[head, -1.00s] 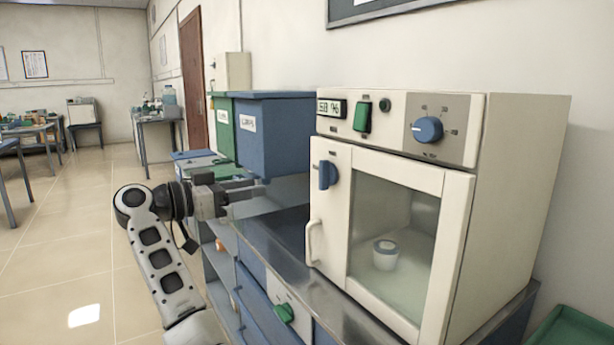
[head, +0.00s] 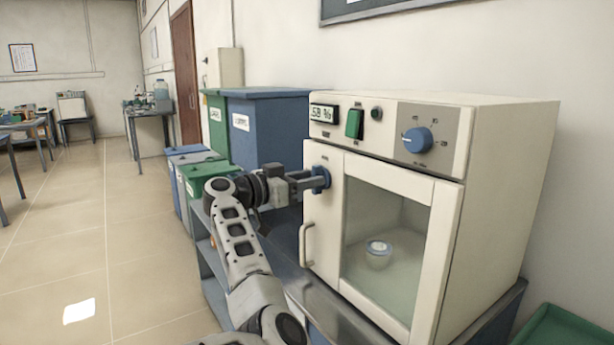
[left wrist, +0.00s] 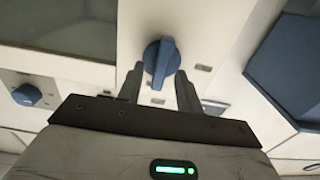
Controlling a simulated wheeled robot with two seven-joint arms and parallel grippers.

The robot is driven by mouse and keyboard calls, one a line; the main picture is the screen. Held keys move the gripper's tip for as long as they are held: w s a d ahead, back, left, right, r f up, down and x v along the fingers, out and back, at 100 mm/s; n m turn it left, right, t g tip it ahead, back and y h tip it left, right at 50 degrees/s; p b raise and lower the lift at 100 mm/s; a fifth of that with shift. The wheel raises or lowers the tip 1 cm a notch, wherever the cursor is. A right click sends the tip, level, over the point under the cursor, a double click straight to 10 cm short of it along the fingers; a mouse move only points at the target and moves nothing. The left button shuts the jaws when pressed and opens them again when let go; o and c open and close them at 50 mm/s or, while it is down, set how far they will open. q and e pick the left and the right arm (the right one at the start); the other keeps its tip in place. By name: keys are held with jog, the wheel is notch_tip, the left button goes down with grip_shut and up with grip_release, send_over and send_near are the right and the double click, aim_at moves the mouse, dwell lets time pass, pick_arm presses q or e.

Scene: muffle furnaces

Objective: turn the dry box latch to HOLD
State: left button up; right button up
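The dry box (head: 470,135) is a cream cabinet with a glass door on the metal bench top. Its latch is a blue knob (head: 321,177) at the upper left of the door. In the left wrist view the latch (left wrist: 161,58) lies between and just ahead of the finger tips, its grip bar near upright in that picture. My left gripper (head: 314,181) is at the latch. In the left wrist view its two fingers (left wrist: 160,88) are apart, with a gap on both sides of the latch. The latch lettering is too small to read. My right gripper is not in view.
A door handle (head: 306,245) sits below the latch. A display, a green switch (head: 354,124) and a blue dial (head: 417,140) are above the door. A white-lidded jar (head: 378,255) stands inside. Blue (head: 265,130) and green bins stand behind my left gripper.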

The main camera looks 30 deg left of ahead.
pick_arm(q)
jog(key=shift+w+d, duration=0.1)
jog(key=shift+w, duration=0.1)
jog(key=shift+c, duration=0.2)
grip_shut()
jog(key=shift+f, duration=0.1)
